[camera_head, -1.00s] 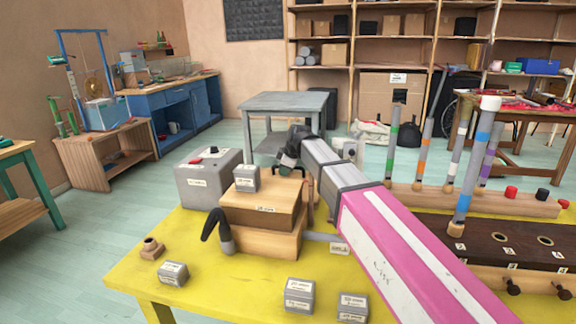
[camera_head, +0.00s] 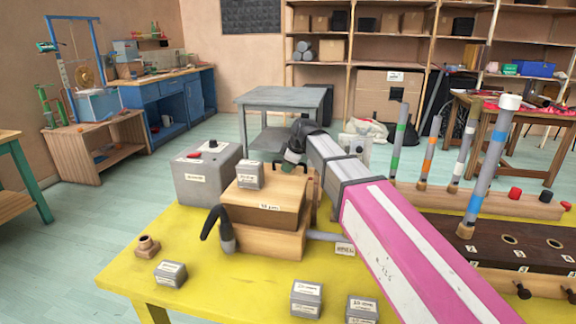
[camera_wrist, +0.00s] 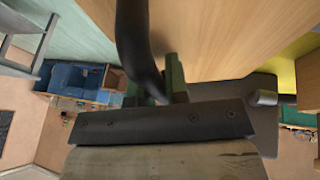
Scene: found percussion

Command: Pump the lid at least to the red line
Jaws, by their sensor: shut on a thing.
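A wooden box (camera_head: 268,241) with a thick wooden lid (camera_head: 262,205) stands on the yellow table. A small grey block (camera_head: 250,175) rests on the lid. My gripper (camera_head: 294,156) is at the back right of the box, beside the lid. In the wrist view its green-padded fingers (camera_wrist: 173,78) are shut on a black curved handle (camera_wrist: 133,40), beside a broad wooden surface. The grip is mostly hidden in the head view. A black bent pipe (camera_head: 213,226) stands at the box's front left corner. I cannot make out the red line.
A grey box with a red button (camera_head: 207,178) stands left of the wooden box. Several small grey blocks lie along the front, one being a labelled block (camera_head: 306,299). Striped tubes, including a blue-banded tube (camera_head: 489,165), stand at the right.

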